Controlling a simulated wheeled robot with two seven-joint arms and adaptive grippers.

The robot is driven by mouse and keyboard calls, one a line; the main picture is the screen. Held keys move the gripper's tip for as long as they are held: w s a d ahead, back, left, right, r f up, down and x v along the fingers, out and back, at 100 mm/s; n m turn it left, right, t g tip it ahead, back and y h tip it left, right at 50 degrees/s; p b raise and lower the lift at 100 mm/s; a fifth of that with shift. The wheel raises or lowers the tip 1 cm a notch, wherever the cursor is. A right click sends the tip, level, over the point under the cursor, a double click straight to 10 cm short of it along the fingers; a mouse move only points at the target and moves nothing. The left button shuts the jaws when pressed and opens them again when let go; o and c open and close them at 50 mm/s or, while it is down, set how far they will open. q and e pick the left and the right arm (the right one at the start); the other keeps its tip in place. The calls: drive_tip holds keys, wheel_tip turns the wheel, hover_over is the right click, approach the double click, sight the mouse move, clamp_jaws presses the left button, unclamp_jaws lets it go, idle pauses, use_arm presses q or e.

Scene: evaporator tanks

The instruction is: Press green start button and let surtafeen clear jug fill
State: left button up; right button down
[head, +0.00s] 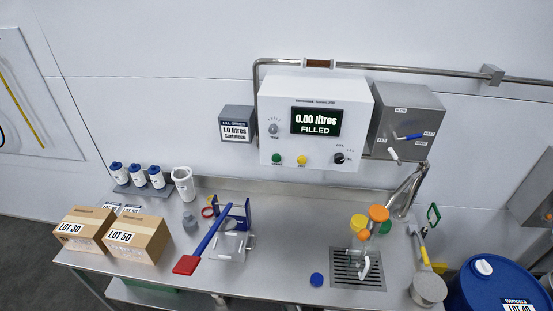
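The green button (276,159) sits low on the left of the white control panel's front (316,92). The panel's display (316,121) reads 0.00 litres FILLED. A see-through vessel with a white handle (366,266), apparently the clear jug, stands on the drain grate (345,279). Its outline and level are hard to make out. Yellow and orange round tops (378,213) show just above and behind it. A small sign (237,130) reads fill order, 1.0 litres, Surtafeen. Neither of my grippers is in view.
A yellow button (301,160) and a black knob (339,158) sit beside the green button. A grey valve box (408,115) has blue and white levers.

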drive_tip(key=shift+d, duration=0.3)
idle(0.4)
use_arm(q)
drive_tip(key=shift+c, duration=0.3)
